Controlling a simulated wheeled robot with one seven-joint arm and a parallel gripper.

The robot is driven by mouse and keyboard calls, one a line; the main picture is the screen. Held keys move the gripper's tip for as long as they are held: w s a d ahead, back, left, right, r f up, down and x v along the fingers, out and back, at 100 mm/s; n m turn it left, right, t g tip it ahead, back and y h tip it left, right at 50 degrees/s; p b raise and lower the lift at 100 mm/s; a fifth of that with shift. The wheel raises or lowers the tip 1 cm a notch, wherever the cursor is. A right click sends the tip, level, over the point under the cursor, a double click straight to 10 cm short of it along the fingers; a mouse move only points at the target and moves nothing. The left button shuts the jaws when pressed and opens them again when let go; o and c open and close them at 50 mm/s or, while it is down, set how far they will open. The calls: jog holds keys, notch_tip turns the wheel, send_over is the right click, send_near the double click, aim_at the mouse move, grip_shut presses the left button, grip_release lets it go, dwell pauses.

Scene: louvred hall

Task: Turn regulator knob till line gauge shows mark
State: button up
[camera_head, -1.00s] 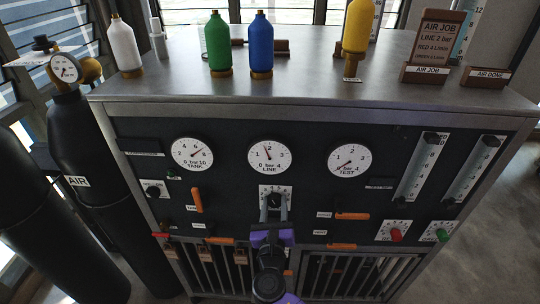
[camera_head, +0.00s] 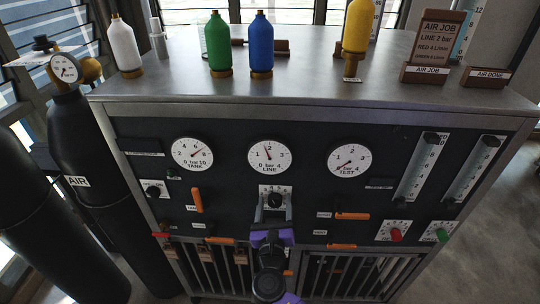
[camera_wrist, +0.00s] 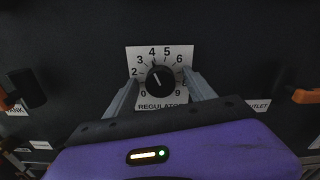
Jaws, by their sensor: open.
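The black regulator knob (camera_head: 275,200) sits on a white numbered plate low in the middle of the panel. In the wrist view the knob (camera_wrist: 160,79) has its white line pointing up and slightly left, near 4. My gripper (camera_head: 273,211) is open, its fingers on either side of and just below the knob in the head view; in the wrist view the fingers (camera_wrist: 161,88) flank the knob with gaps. The line gauge (camera_head: 269,156) has its needle pointing up, slightly left, a little below 2. The job card (camera_head: 436,43) reads LINE 2 bar.
The tank gauge (camera_head: 192,154) and test gauge (camera_head: 350,159) flank the line gauge. Orange handles (camera_head: 197,200) stick out beside the plate. Red (camera_head: 396,234) and green (camera_head: 441,235) knobs are at right under two flow tubes. Bottles stand on top.

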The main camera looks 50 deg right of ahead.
jog(key=p+v, duration=0.1)
jog(key=v, duration=0.6)
jog(key=shift+p, duration=0.4)
jog(key=b+v, duration=0.1)
jog(key=v, duration=0.7)
jog(key=shift+b, duration=0.3)
jog(key=shift+d, duration=0.15)
dwell(0.8)
